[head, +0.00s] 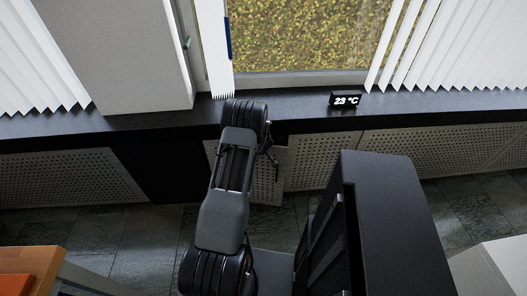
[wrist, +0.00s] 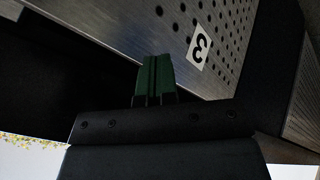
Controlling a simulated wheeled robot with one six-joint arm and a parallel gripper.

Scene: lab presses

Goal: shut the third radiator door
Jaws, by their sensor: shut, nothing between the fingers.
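The third radiator door is a perforated metal panel with a white label reading 3, seen upside down in the wrist view (wrist: 222,38). In the head view a perforated panel (head: 268,186), which looks like this door, stands out of line with the panels beside it, partly hidden behind my arm. My gripper (wrist: 155,75) shows green fingers closed together with nothing between them. Its tips are close to the door's lower edge in the wrist picture; I cannot tell whether they touch. A dark opening lies to the left of the door there.
Other perforated panels stand at left (head: 70,178) and right (head: 420,148). A wooden table (head: 30,262) is at lower left, a pale box (head: 495,268) at lower right. Tiled floor shows between.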

